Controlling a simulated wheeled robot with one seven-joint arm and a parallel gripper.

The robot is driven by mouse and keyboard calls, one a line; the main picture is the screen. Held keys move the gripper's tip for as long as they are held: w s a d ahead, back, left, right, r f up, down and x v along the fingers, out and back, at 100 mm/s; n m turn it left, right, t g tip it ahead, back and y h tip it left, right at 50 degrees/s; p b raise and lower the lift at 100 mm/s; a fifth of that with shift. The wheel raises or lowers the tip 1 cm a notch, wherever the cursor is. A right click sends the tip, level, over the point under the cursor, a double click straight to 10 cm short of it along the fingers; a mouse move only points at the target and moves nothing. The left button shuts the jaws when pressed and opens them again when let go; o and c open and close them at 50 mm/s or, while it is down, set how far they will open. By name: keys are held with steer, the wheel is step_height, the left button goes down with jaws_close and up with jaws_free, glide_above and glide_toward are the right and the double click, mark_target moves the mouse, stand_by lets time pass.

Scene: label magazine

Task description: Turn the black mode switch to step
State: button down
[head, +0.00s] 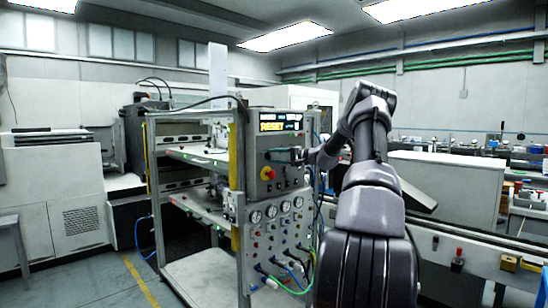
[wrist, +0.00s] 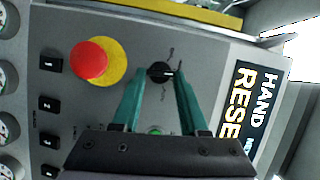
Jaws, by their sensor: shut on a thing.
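The black mode switch (wrist: 160,72) is a small round knob on the grey control panel, in the upper middle of the wrist view. A light mark on it points right in that view. My gripper (wrist: 160,76) has its two teal fingers on either side of the knob, shut on it. The small labels around the knob are too blurred to read. In the head view my gripper (head: 287,156) reaches the panel (head: 262,192) from the right, and the switch is hidden behind it.
A red emergency button on a yellow disc (wrist: 92,61) sits close to the left of the switch. Several black buttons (wrist: 51,64) line the panel. A lit display (wrist: 248,105) reads HAND and part of RESET. Gauges (head: 271,211) and hoses are lower on the rack.

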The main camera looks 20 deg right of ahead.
steer(key=m, duration=0.1)
steer(key=m+t, duration=0.1)
steer(key=m, duration=0.1)
steer(key=m+y, duration=0.1)
steer(key=m, duration=0.1)
steer(key=shift+f+t, duration=0.35)
steer(key=shift+t, duration=0.05)
steer(key=shift+m, duration=0.3)
steer(key=shift+c, duration=2.2)
jaws_free()
steer(key=v, duration=1.1)
steer(key=shift+a, duration=0.1)
